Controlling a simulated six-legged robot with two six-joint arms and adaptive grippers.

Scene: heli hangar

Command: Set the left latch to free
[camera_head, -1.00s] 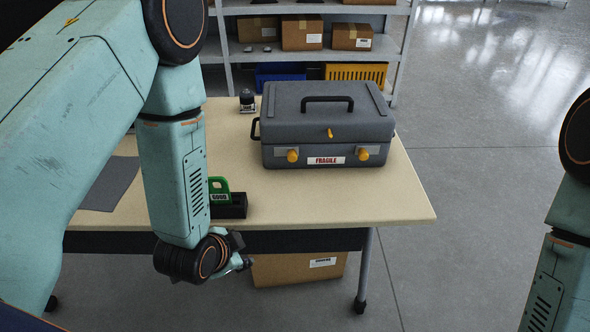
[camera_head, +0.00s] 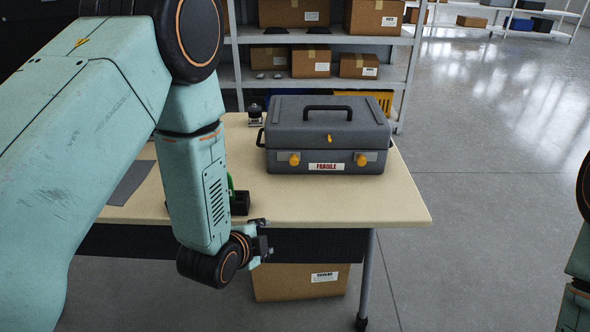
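A grey case (camera_head: 327,137) with a black top handle stands closed on the table. Its front has an orange left latch (camera_head: 294,159), an orange right latch (camera_head: 361,159) and a small orange piece at the middle above a FRAGILE label. Both latches look like rounded knobs; their exact setting is too small to tell. My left gripper (camera_head: 264,241) is at the table's front edge, below and left of the case, apart from it. Its fingers are small and partly hidden, so open or shut is unclear. My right arm shows at the right edge; its gripper is out of view.
The wooden table (camera_head: 370,203) is clear in front of the case. A green item in a black holder (camera_head: 240,203) is partly behind my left arm. Shelves with boxes (camera_head: 377,18) stand behind; a carton (camera_head: 299,282) lies below.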

